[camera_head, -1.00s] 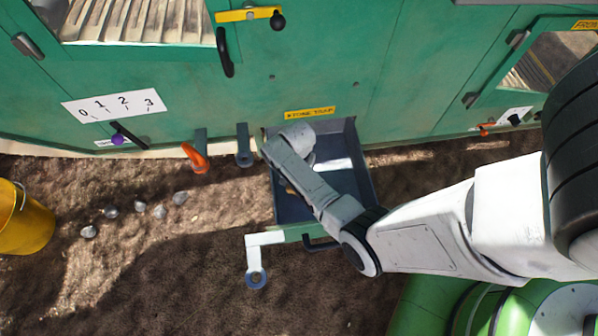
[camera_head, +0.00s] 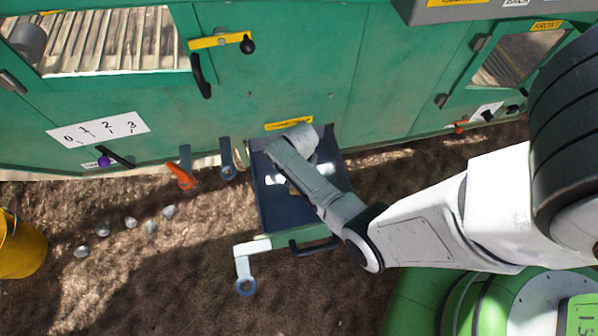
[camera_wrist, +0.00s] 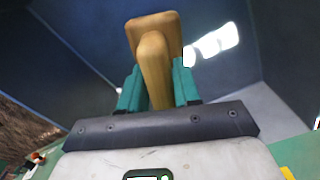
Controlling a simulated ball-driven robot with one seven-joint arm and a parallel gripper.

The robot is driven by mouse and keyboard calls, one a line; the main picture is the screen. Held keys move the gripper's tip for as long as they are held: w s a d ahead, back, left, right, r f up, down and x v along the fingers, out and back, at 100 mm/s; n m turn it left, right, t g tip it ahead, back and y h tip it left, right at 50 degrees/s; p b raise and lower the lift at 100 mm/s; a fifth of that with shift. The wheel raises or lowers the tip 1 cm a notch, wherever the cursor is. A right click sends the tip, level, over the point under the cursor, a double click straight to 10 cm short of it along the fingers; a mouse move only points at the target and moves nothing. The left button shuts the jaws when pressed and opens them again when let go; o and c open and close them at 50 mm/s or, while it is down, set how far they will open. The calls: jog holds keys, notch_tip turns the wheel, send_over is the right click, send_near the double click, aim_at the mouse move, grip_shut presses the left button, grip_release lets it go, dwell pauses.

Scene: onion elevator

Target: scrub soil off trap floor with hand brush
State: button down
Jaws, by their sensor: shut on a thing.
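The stone trap (camera_head: 268,211) is a dark blue-grey open drawer, pulled out below the yellow label on the green machine. Its floor shows bright light patches; I cannot make out soil on it. My arm reaches down into the drawer and hides part of its floor. In the wrist view, my gripper (camera_wrist: 158,88) has green fingers shut on the wooden hand brush (camera_wrist: 153,28). The brush's tan handle and block show inside the drawer; its bristles are hidden. I cannot tell whether it touches the floor. In the head view, a small tan part of the brush shows beside the arm.
Several stones (camera_head: 131,222) and a yellow bucket (camera_head: 20,248) are on the ground at left. The drawer walls are close around the gripper.

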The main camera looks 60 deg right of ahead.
jog(key=shift+r+p, duration=2.2)
jog(key=shift+r, duration=0.35)
